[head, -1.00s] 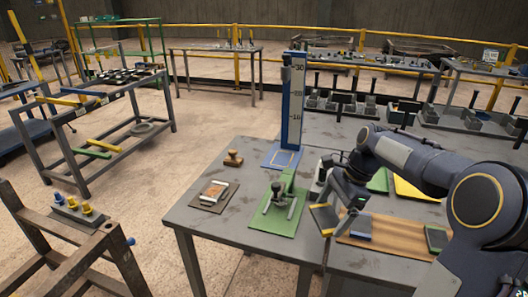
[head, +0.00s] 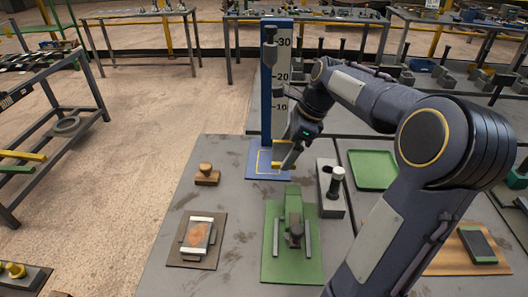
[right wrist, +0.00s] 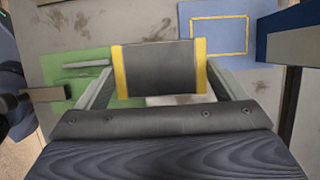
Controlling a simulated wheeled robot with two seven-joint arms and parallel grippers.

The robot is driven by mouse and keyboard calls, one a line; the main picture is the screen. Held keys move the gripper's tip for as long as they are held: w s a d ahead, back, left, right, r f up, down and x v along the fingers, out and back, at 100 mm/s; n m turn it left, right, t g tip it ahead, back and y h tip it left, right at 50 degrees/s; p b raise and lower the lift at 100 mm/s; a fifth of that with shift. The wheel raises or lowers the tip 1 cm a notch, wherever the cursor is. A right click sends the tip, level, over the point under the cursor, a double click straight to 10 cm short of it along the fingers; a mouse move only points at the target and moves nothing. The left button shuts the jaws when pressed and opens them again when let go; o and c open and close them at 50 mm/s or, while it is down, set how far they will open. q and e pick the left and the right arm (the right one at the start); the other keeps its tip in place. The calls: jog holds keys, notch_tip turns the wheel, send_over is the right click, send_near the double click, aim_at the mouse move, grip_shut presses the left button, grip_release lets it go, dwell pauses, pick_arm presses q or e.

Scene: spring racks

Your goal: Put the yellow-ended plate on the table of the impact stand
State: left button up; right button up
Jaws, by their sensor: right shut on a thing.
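The yellow-ended plate (right wrist: 158,70) is dark grey with a yellow strip at each end. My right gripper (right wrist: 160,88) is shut on it, one finger at each end. In the head view the gripper (head: 291,152) holds it near the right side of the impact stand's table (head: 254,172), partly hiding it. That table is a blue slab with a yellow outline, empty where visible. In the right wrist view the table (right wrist: 219,22) lies beyond the plate, to the upper right. The stand's blue column (head: 267,100) carries a numbered scale. My left gripper is out of view.
A green fixture (head: 292,215) stands in front of the impact stand. A grey block with a black-topped post (head: 335,185) is right of it. A wooden stamp (head: 207,175) and a brown board (head: 180,248) are left. A green tray (head: 375,168) lies further right.

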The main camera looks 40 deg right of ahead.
jog(key=w+d+f+p, duration=0.1)
jog(key=w+d+f, duration=0.2)
jog(key=w, duration=0.4)
send_over(268, 161)
jog(key=s, duration=0.1)
jog(key=f, duration=0.5)
jog(key=shift+s+d+f, duration=0.2)
jog(key=shift+d+f, duration=0.05)
jog(key=shift+d, duration=0.15)
jog(key=shift+w+d+f, duration=0.1)
jog(key=shift+w+f, duration=0.2)
jog(key=shift+f, duration=1.55)
jog(key=shift+f, duration=0.15)
jog(key=o, duration=1.2)
jog(key=shift+s+f, duration=0.1)
jog(key=shift+o, duration=0.3)
